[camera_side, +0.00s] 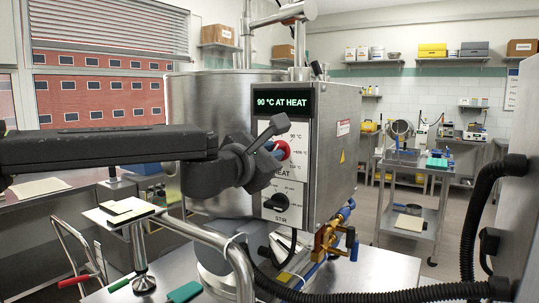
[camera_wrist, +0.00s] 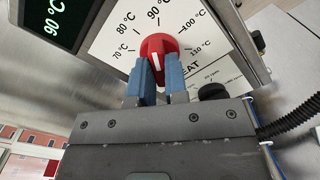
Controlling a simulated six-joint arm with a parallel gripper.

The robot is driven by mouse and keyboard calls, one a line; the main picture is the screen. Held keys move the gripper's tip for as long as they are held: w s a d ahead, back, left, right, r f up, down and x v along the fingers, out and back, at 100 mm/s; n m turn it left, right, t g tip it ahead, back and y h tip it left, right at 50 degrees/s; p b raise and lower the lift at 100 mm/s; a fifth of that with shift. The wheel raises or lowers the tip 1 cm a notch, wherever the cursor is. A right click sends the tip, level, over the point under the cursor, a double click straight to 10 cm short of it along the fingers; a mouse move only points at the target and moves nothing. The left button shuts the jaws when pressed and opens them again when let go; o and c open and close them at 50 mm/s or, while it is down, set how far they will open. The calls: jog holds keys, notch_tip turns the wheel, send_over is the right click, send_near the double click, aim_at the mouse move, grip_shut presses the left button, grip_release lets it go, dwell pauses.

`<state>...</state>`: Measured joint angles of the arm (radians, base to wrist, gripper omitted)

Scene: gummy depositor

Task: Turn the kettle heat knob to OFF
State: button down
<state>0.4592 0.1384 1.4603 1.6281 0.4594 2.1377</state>
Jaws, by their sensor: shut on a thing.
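The red heat knob (camera_wrist: 158,48) is on a white dial plate (camera_wrist: 112,40) marked 70 to 110 °C. In the side view the knob (camera_side: 283,150) shows partly behind my gripper (camera_side: 273,143). In the wrist view the two blue-grey fingers of my gripper (camera_wrist: 158,78) are shut on the knob's lower part, one on each side. A white mark on the knob shows between the fingers, toward the gripper body. The dial's lower part is covered, and I see no OFF label. The display (camera_side: 282,103) reads "90 °C AT HEAT".
A black STIR knob (camera_side: 281,202) sits just below the heat dial on the steel control box (camera_side: 335,150). The kettle (camera_side: 200,110) stands to its left. A brass valve (camera_side: 325,240) and blue pipes are low at the right. A black hose (camera_side: 480,205) hangs at far right.

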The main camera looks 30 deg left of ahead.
jog(key=shift+d+r+n, duration=0.1)
jog(key=shift+d+n, duration=0.05)
jog(key=shift+n, duration=16.95)
jog(key=c, duration=1.1)
grip_release()
jog(key=shift+c, duration=0.2)
jog(key=shift+s, duration=0.1)
